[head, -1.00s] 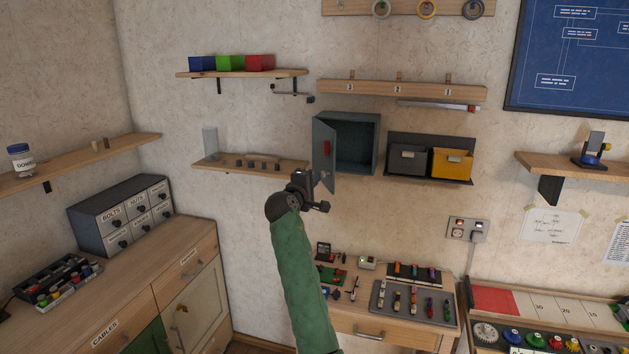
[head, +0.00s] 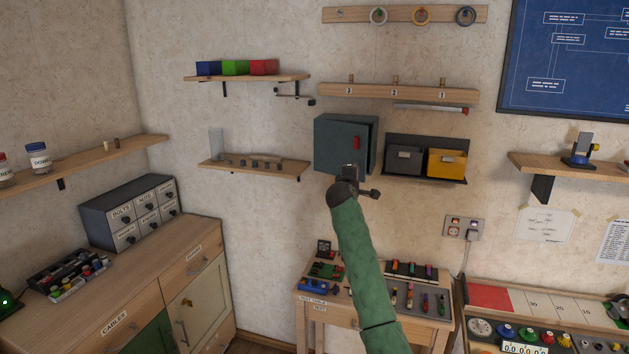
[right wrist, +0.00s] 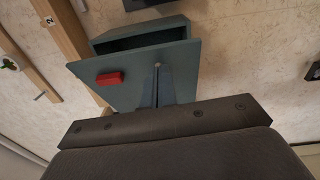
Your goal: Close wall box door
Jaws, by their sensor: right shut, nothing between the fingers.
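The wall box (head: 375,150) is a dark teal box on the wall; its dark inside shows through a gap in the right wrist view (right wrist: 145,40). Its door (head: 335,140) covers most of the front but stands ajar, hinged at the left. The red handle (head: 356,143) is on the door's right part. In the right wrist view the door (right wrist: 125,88) and red handle (right wrist: 110,78) are close up. My right gripper (head: 350,170) is shut and empty at the door's lower edge; its fingers (right wrist: 158,72) lie against or just before the door face. My left gripper is out of view.
Grey and yellow bins (head: 447,162) hang just right of the box. A shelf with small pegs (head: 255,168) is at its left, and a numbered rail (head: 398,92) is above. A workbench with tools (head: 400,290) stands below.

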